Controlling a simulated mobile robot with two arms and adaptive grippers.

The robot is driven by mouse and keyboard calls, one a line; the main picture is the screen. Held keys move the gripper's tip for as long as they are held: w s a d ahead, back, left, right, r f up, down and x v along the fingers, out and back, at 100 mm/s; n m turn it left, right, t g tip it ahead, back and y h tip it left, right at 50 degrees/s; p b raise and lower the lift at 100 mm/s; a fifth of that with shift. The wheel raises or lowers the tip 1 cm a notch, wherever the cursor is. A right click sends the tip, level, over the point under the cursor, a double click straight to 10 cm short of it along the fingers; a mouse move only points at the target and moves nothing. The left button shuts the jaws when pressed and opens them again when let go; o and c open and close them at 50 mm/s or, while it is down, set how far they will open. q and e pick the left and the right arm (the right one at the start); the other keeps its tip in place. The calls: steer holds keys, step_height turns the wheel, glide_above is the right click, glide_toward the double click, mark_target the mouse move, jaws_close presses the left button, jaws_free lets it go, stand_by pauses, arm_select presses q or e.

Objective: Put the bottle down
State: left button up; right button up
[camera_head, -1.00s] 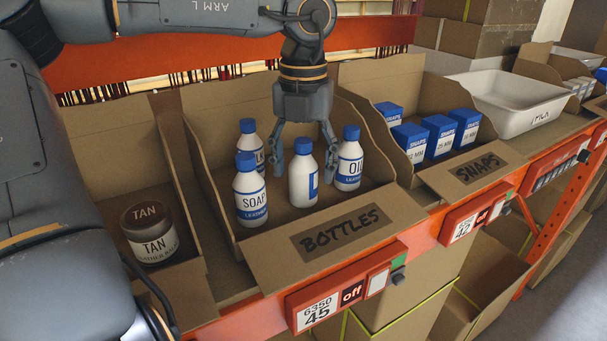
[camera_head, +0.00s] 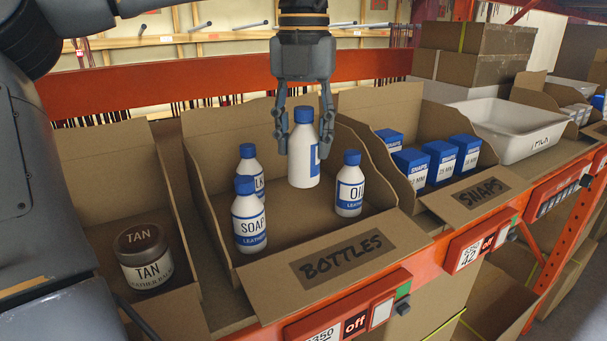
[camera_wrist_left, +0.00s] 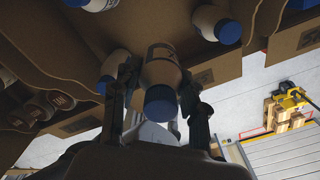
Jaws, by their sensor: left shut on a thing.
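A white bottle with a blue cap (camera_head: 304,160) is in my left gripper (camera_head: 304,136), whose fingers are shut around its upper part. It hangs upright above the other bottles in the cardboard bin labelled BOTTLES (camera_head: 340,258). In the left wrist view the held bottle (camera_wrist_left: 160,75) sits between the fingers of the left gripper (camera_wrist_left: 158,95), cap toward the camera. A SOAP bottle (camera_head: 249,222), an OIL bottle (camera_head: 349,190) and another bottle (camera_head: 249,165) stand in the bin around the space below. My right gripper is not in view.
A bin with a TAN jar (camera_head: 145,262) is to the left. The SNAPS bin (camera_head: 482,193) with blue-topped boxes is to the right, and a white tray (camera_head: 535,140) lies beyond it. An orange beam (camera_head: 180,88) runs behind. Bare bin floor shows between the standing bottles.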

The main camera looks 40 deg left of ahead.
mark_target(303, 187)
arm_select(q)
steer(key=shift+r+m, duration=0.3)
steer(key=shift+r, duration=0.4)
steer(key=m, duration=0.2)
steer(key=shift+a+r+m+p, duration=0.1)
steer(key=shift+m+p, duration=0.2)
steer(key=m, duration=0.3)
steer(key=shift+p, duration=0.3)
steer(key=m+p, duration=0.1)
steer(key=m, duration=0.6)
steer(key=shift+r, duration=0.1)
steer(key=m, duration=0.5)
steer(key=shift+p, duration=0.35)
step_height(303, 187, down, 6)
steer(key=shift+a+f+p, duration=0.1)
steer(key=shift+p, duration=0.8)
step_height(303, 187, down, 3)
steer(key=shift+p, duration=0.65)
steer(key=shift+f, duration=0.5)
